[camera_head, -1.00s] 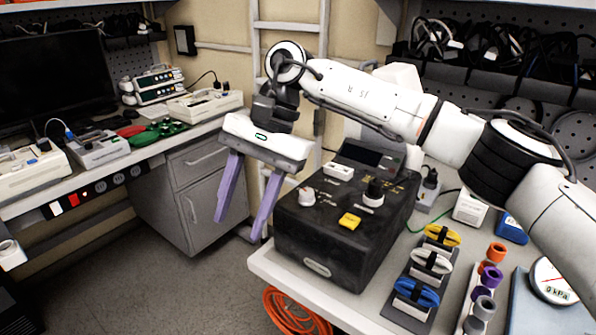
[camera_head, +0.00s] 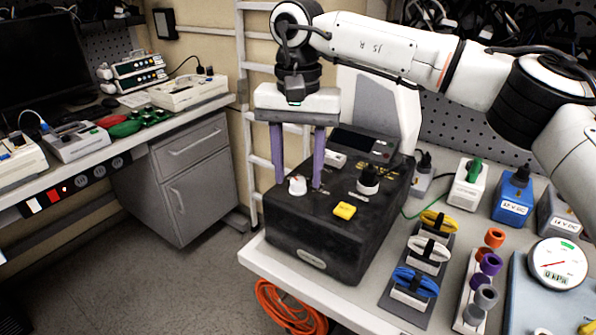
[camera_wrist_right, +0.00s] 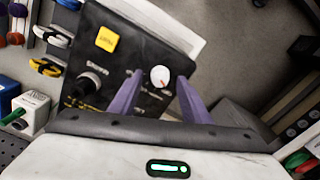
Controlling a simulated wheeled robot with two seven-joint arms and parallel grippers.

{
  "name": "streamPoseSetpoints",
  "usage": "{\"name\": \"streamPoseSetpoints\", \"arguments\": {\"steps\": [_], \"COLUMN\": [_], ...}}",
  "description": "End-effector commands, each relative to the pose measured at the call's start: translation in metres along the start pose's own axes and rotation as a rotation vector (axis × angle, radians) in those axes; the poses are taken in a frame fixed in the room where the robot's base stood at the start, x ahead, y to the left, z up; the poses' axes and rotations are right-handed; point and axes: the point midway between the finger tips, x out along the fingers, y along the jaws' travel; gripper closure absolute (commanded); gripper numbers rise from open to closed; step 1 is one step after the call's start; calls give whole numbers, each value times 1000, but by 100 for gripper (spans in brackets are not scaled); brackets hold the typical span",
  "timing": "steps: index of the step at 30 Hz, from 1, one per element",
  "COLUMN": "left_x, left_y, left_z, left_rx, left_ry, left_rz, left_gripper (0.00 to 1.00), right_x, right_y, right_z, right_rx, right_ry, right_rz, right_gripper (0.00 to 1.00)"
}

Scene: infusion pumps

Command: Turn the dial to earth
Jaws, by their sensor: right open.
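The black pump tester box (camera_head: 330,235) stands on the light bench at the centre of the head view. On its top are a white dial (camera_head: 297,185), a black dial (camera_head: 368,180) and a yellow button (camera_head: 344,210). The small printed labels are too blurred to read. My right gripper (camera_head: 298,183) points down over the white dial, open, with a purple finger on each side of it. In the right wrist view the white dial (camera_wrist_right: 160,76) shows between the fingertips with gaps on both sides. I cannot tell whether the fingertips reach down to its height. My left gripper is out of view.
Coiled yellow, white and blue leads (camera_head: 429,254) lie right of the box. A gauge (camera_head: 557,263) and coloured connectors (camera_head: 486,265) are farther right. White and blue boxes (camera_head: 513,196) stand behind. An orange cable (camera_head: 290,307) hangs below the bench edge. The floor at left is clear.

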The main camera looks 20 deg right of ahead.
Motion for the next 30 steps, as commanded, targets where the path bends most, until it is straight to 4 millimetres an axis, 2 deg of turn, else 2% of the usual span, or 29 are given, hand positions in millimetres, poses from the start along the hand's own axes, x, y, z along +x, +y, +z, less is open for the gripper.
{"name": "streamPoseSetpoints", "arguments": {"steps": [3, 11, 18, 19, 30], "left_x": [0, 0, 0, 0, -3], "left_y": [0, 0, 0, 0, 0], "left_z": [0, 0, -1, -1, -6], "left_rx": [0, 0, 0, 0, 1], "left_ry": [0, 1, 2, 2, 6], "left_rz": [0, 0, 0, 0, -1], "left_gripper": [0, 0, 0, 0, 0], "right_x": [7, 8, 8, 8, 7], "right_y": [0, 0, 0, 0, 0], "right_z": [0, 0, 0, 0, 0], "right_rx": [0, 0, 0, 0, 73], "right_ry": [-1, -1, -1, -1, -3], "right_rz": [1, 0, 0, 0, -1], "right_gripper": [57, 57, 96, 98, 98]}}
